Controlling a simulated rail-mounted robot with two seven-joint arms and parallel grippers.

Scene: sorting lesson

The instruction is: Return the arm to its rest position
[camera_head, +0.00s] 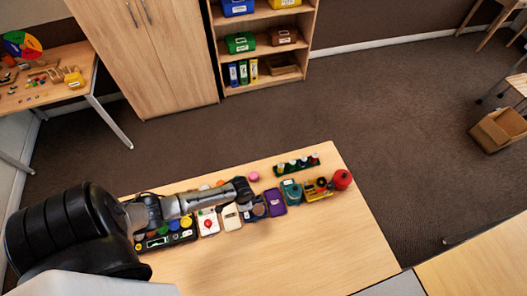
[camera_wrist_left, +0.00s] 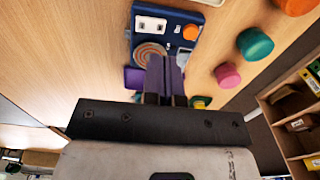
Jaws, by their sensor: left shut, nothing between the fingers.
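My left arm (camera_head: 180,207) reaches in from the left over the table (camera_head: 290,250). Its gripper (camera_head: 245,195) is above the row of sorting items, near a dark blue board (camera_head: 259,211). In the left wrist view the two fingers (camera_wrist_left: 165,64) are together with nothing between them. Beyond the fingertips is the dark blue board (camera_wrist_left: 170,30) with a white plate, an orange knob and a round patterned disc. I cannot tell how far above it the fingers are. The right gripper is in neither view.
Beside the gripper are a purple item (camera_head: 275,202), a white item (camera_head: 231,217), a teal item (camera_head: 291,191), a yellow toy (camera_head: 318,190) and a red ball (camera_head: 342,179). A pink piece (camera_head: 254,176) lies behind. The table's front right is bare. A shelf (camera_head: 262,50) stands beyond.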

